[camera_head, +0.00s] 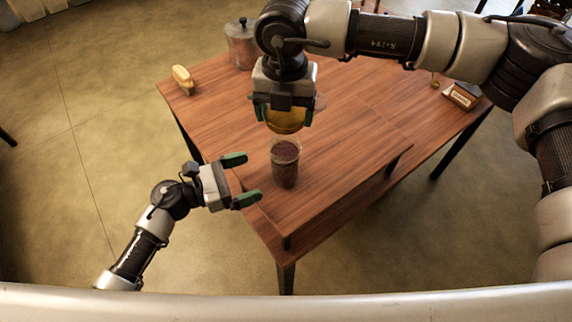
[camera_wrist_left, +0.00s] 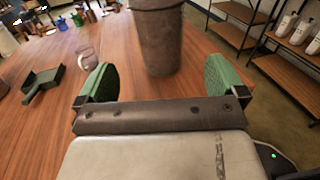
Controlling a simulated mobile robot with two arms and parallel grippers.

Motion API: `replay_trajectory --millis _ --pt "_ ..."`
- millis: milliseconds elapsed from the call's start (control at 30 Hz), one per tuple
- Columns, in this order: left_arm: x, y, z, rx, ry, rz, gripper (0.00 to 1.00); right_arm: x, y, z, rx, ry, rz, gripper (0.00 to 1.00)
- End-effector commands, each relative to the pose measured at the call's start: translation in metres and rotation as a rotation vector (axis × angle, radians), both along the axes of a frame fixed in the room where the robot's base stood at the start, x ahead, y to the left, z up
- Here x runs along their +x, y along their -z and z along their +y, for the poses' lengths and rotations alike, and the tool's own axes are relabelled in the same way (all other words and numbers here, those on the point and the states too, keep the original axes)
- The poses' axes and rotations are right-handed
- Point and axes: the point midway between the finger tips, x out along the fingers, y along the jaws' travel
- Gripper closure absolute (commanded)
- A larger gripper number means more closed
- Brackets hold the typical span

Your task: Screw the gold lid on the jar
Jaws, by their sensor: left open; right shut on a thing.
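The glass jar (camera_head: 285,165) with dark contents stands upright on the wooden table near its front corner. It also shows in the left wrist view (camera_wrist_left: 158,40), ahead of the fingers, with its top cut off. The gold lid (camera_head: 286,120) is held by my right gripper (camera_head: 283,112), which is shut on it from above.
The wooden table (camera_head: 350,140) has free room right of the jar. A lidded pot (camera_head: 241,45) and a yellow brush-like object (camera_head: 183,79) stand at the back left. A small box (camera_head: 461,96) lies at the right. A clear glass (camera_wrist_left: 87,57) and green dustpan (camera_wrist_left: 43,84) show beyond my left gripper.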

Motion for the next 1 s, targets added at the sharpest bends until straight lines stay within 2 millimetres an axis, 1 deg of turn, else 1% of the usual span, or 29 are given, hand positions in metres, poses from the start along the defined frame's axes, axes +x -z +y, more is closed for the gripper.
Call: replay_trajectory --millis 33,100,300,500,700,933,967,1000 --pt "0.004 -0.001 -0.010 -0.003 0.002 -0.001 0.01 0.000 0.000 0.000 0.000 0.000 0.000 0.45" --pt "0.009 -0.001 -0.024 -0.004 0.000 0.000 0.01 0.000 0.000 0.000 0.000 -0.001 0.000 0.45" --pt "0.022 0.000 -0.058 -0.002 0.001 0.000 0.01 0.000 0.000 0.000 0.000 -0.001 0.000 0.45" --pt "0.031 0.000 -0.080 -0.002 0.000 0.002 0.01 0.000 0.000 0.000 0.000 -0.001 0.000 0.45" --pt "0.034 0.000 -0.088 0.001 -0.001 0.001 0.01 0.000 0.000 0.000 0.000 -0.001 0.000 0.45" --pt "0.034 0.000 -0.088 0.001 0.000 0.001 0.01 0.000 0.000 0.000 0.000 -0.001 0.000 0.45" --pt "0.033 0.000 -0.088 0.001 0.000 0.001 0.04 0.000 0.000 0.000 0.000 -0.001 0.000 0.45" --pt "0.033 0.000 -0.088 0.001 0.000 0.001 0.10 0.000 0.000 0.000 0.000 -0.001 0.000 0.45"
